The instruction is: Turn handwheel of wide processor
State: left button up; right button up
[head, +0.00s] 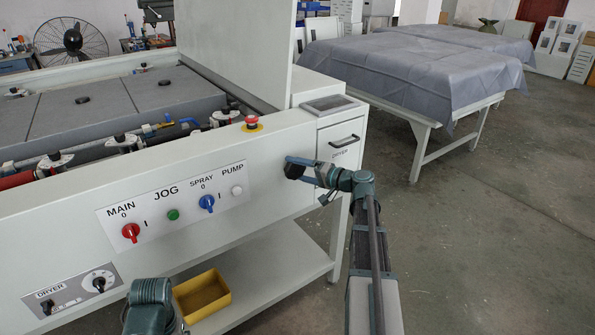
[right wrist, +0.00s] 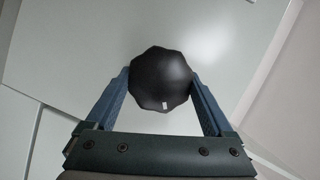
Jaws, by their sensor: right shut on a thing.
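The wide processor (head: 270,175) is a long white machine filling the left and middle of the head view. Its handwheel (right wrist: 160,80) is a dark, many-sided round knob on the white front panel. In the head view the handwheel (head: 293,172) is a small black shape at the panel's right end, partly hidden by my gripper. My right gripper (head: 300,166) is shut on the handwheel. In the right wrist view its two blue fingers (right wrist: 159,76) press on opposite sides of the knob. Only part of my left arm shows at the bottom; its gripper is out of view.
A control panel with a red switch (head: 131,232), green button (head: 173,214) and blue switch (head: 207,202) lies left of the handwheel. A red emergency button (head: 252,122) sits above. A yellow tray (head: 202,295) stands on the lower shelf. The floor at right is clear.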

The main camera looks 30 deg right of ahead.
jog(key=o, duration=1.1)
jog(key=shift+s, duration=0.1)
jog(key=p+v, duration=0.1)
jog(key=v, duration=1.2)
jog(key=shift+s+d+p, duration=0.2)
jog(key=shift+s+p, duration=0.1)
jog(key=shift+p, duration=0.1)
jog(key=b+x, duration=0.1)
jog(key=x, duration=1.3)
jog(key=shift+b, duration=0.4)
